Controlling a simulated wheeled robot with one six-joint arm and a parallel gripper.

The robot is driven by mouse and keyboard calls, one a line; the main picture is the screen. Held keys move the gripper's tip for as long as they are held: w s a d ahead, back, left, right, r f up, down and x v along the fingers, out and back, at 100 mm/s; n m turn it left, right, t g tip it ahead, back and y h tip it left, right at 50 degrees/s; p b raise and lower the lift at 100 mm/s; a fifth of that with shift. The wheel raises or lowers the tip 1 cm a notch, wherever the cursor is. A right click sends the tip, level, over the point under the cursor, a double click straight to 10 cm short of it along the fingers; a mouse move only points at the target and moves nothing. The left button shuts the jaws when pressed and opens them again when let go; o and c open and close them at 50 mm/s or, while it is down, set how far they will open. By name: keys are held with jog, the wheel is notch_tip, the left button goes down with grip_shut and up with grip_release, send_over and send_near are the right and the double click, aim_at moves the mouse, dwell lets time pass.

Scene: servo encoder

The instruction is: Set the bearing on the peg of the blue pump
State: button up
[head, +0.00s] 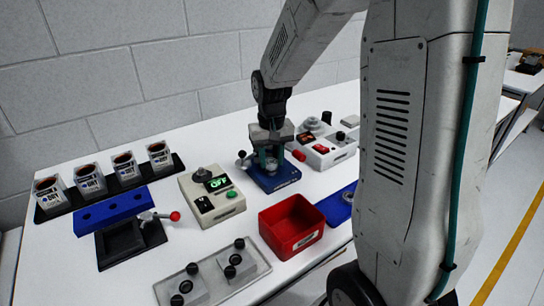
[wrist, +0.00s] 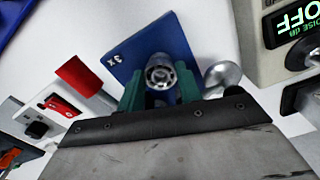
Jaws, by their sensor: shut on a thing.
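The blue pump (head: 283,183) is a blue block on the white table, below my gripper (head: 268,158) in the head view. In the wrist view its blue top (wrist: 125,50) lies behind my fingers. My gripper's green fingers (wrist: 160,90) are shut on the bearing (wrist: 160,74), a small silver ring seen between them. The bearing is over the pump's blue body. The pump's peg cannot be made out; the bearing and fingers cover that area. I cannot tell whether the bearing is around the peg or above it.
A silver knob (wrist: 222,75) is close beside the right finger, and a red handle (wrist: 80,75) is to the left. A beige box with an OFF display (head: 212,195), a red bin (head: 292,226) and a white control box (head: 325,150) stand around the pump.

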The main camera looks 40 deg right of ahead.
jog(key=shift+f, duration=0.5)
jog(key=o, duration=1.4)
jog(key=shift+c, duration=0.3)
jog(key=shift+o, duration=0.2)
jog(key=shift+r, duration=2.95)
